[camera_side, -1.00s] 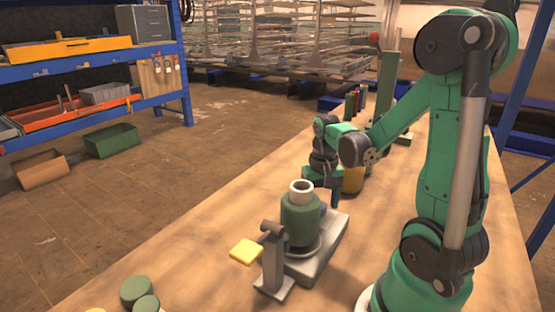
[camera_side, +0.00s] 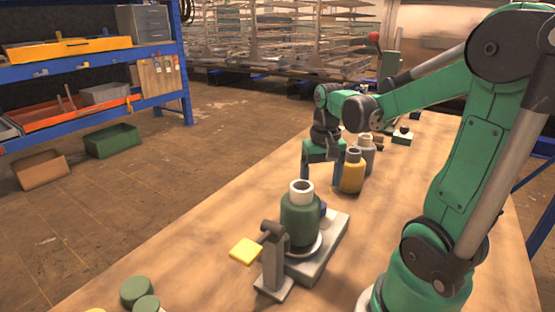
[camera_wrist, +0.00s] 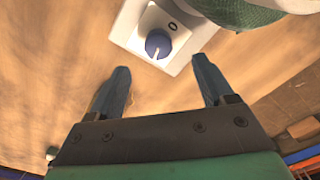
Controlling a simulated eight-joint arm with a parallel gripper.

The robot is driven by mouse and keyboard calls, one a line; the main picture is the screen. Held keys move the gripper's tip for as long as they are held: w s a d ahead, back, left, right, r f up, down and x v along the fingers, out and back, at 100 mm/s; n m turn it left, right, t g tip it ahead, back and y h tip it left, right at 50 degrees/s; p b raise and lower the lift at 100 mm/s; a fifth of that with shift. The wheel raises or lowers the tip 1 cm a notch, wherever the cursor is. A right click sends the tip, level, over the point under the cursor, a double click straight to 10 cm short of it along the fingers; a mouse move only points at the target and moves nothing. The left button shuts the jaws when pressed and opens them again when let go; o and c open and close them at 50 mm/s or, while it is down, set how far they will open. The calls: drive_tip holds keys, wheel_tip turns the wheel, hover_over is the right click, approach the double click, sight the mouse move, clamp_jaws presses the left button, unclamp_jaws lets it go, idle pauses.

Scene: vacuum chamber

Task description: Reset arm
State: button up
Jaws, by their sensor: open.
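My gripper (camera_side: 322,177) hangs over the wooden table (camera_side: 405,206), beyond the green chamber, its fingers pointing down. In the wrist view, my gripper (camera_wrist: 160,92) has its two blue fingers spread apart with only bare table between them. A green cylindrical chamber (camera_side: 299,224) with a pale ring on top stands on a grey base plate (camera_side: 334,240). The base, with a dark blue knob (camera_wrist: 158,43), lies ahead of the fingers in the wrist view, apart from them.
A yellow bottle (camera_side: 351,176) and a grey bottle (camera_side: 366,150) stand close to the right of my gripper. Green round pieces (camera_side: 137,291) lie at the near left. A red-topped lever (camera_side: 374,38) stands at the far end. Blue shelving (camera_side: 187,90) is across the floor.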

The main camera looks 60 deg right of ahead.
drive_tip(key=w+a+r+n+t, duration=0.1)
drive_tip(key=w+a+n+t, duration=0.1)
drive_tip(key=a, duration=0.6)
drive_tip(key=w+a+r+n+t, duration=0.2)
drive_tip(key=a+n+t, duration=0.3)
drive_tip(key=a+n, duration=0.2)
drive_tip(key=shift+w+a, duration=0.3)
drive_tip(key=shift+a, duration=0.15)
